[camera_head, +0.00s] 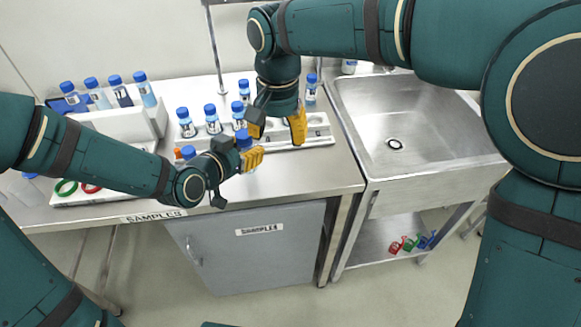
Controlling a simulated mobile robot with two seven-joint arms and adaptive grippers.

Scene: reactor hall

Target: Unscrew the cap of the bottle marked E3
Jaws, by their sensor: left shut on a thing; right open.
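A blue-capped bottle (243,137) stands at the fingertips of my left gripper (250,159), which is shut on it. Other blue-capped bottles stand behind, including one at the left (187,123), one in the middle (213,119) and one at the far side (244,91). Their labels are too small to read.
A white rack (318,130) lies right of the held bottle. A white block with several bottles (132,122) stands at the left, near a tray with coloured rings (67,187). A steel sink (420,125) is at the right. A metal rod (214,45) rises behind the bottles.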

